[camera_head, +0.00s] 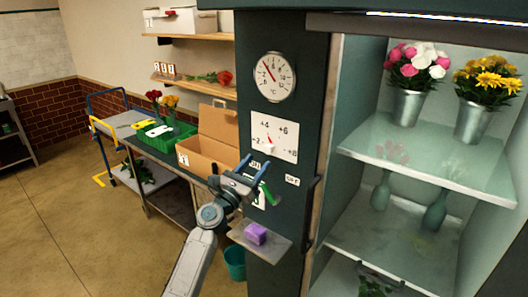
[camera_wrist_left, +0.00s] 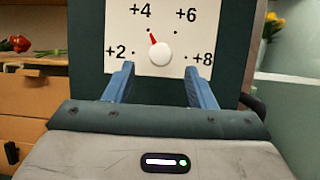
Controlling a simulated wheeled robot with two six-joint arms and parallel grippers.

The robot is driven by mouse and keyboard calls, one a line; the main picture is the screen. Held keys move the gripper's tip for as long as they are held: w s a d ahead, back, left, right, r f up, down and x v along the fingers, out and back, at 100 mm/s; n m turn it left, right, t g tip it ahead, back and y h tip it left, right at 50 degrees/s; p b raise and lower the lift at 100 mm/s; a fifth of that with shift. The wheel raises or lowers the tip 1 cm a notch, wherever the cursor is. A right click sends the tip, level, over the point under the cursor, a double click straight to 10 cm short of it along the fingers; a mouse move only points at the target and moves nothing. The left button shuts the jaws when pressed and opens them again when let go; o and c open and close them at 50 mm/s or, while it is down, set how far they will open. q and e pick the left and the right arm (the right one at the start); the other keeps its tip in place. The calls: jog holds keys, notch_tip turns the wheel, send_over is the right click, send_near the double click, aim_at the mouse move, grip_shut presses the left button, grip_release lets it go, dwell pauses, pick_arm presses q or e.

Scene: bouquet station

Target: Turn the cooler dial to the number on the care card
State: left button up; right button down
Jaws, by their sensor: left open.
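The cooler dial is a white plate (camera_head: 274,135) marked +2, +4, +6 and +8 on the dark cooler post. Its round white knob (camera_wrist_left: 160,54) has a red pointer (camera_wrist_left: 152,39) tilted up and slightly left, nearest the +4 side. My left gripper (camera_head: 255,164) is open and empty in front of the post, just below the dial. In the left wrist view its two fingers (camera_wrist_left: 159,72) stand apart on either side, lower than the knob, without visible contact. A white card with green marks (camera_head: 258,197) is mostly hidden behind the gripper; its number is unreadable. My right gripper is not in view.
A round gauge (camera_head: 274,77) hangs above the dial. A small ledge (camera_head: 272,242) below holds a purple block (camera_head: 255,233). The open cooler (camera_head: 425,165) with flower vases is at right. A cardboard box (camera_head: 210,142) and green crate (camera_head: 160,140) stand on the left bench.

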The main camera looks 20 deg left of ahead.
aim_at(267, 152)
pick_arm(q)
jog(key=shift+p+x, duration=0.35)
jog(key=shift+x, duration=1.85)
jog(key=shift+c, duration=0.4)
